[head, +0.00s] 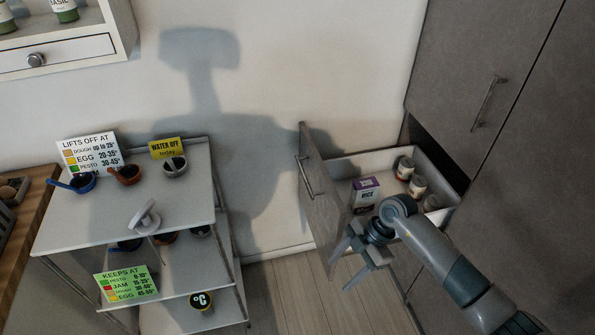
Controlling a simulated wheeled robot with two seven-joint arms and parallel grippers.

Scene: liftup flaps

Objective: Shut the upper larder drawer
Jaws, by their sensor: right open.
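The upper larder drawer (339,168) is pulled out of the dark grey larder cabinet at the right. Inside the white drawer stand a purple and white rice box (363,193) and several jars or cans (405,168) toward the back. My right gripper (350,265) is open and empty, in front of the drawer's near side. Its arm comes in from the lower right and hides part of the drawer's near edge. My left gripper is not in view.
A white tiered trolley (188,202) with small pots, a white tool and sign cards stands at the left. A tall larder door (470,60) with a bar handle is above the drawer. Bare wooden floor (285,290) lies between trolley and drawer.

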